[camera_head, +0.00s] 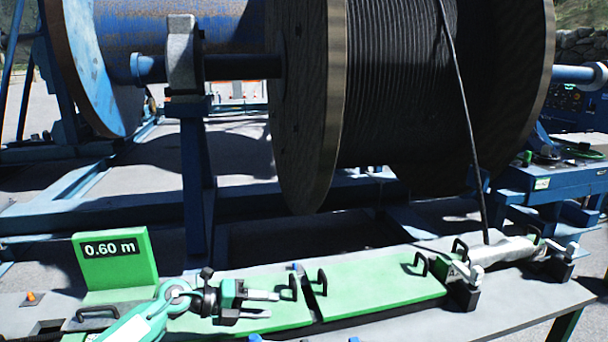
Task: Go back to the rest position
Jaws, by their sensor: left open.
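My left gripper (272,304) reaches in from the lower left over the green board (385,297) on the workbench. Its two fingers are apart with nothing between them. The fingertips are close to a black handle (294,287) on the board; I cannot tell whether they touch it. My right gripper is not in view. The large cable reel (309,120) stands behind the bench, wound with black cable (400,90). One cable strand (465,100) runs down from the reel to the right part of the bench, near a silver sleeve (505,250).
A green block marked 0.60 m (117,262) stands at the bench's left. Toggle clamps (466,290) and (560,264) sit at the right. Several black handles rise from the boards. Bare grey bench top (530,295) lies at the front right.

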